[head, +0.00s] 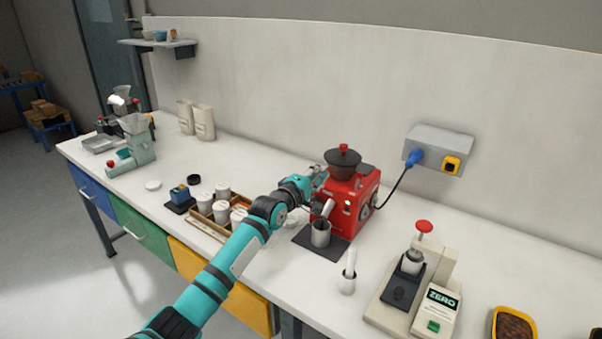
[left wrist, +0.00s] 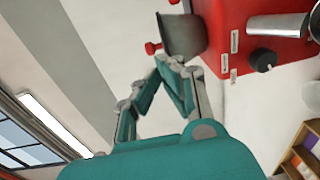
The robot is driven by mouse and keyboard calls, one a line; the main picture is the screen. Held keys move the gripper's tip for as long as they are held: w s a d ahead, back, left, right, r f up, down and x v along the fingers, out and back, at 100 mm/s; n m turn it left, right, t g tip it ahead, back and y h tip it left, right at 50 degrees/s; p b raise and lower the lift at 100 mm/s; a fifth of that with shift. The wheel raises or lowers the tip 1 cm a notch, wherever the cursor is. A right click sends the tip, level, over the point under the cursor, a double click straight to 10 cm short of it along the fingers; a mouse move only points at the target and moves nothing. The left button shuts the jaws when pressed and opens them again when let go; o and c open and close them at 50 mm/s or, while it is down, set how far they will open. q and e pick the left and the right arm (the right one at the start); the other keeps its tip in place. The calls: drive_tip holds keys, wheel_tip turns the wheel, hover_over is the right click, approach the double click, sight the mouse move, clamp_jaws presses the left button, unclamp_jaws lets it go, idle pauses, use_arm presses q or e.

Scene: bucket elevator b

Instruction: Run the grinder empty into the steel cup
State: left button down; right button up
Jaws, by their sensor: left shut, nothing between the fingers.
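The red grinder (head: 350,212) stands on the worktop against the back wall, with a dark hopper (head: 343,159) on top. It fills the upper right of the left wrist view (left wrist: 235,25), turned sideways, with its black dial (left wrist: 262,60) and metal spout (left wrist: 279,26). The steel cup (head: 320,234) stands upright on a dark mat below the spout; I cannot see into it. My left gripper (head: 321,176) is shut and empty at the grinder's upper left side. Its fingertips (left wrist: 169,60) are close to the hopper; contact is unclear. My right gripper is out of view.
A white pot with a brush (head: 347,280) and a tamping stand (head: 415,290) are to the right. A cord runs from the grinder to the wall socket box (head: 438,149).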

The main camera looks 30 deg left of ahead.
use_arm(q)
drive_tip(key=s+r, duration=0.1)
drive_tip(key=s, duration=0.2)
drive_tip(key=s+d+r+b, duration=0.1)
drive_tip(key=shift+s+r, duration=0.35)
drive_tip(key=shift+s, duration=0.05)
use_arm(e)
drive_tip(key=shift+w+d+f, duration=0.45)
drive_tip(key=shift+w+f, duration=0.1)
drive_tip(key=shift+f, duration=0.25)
use_arm(q)
drive_tip(key=shift+s, duration=0.1)
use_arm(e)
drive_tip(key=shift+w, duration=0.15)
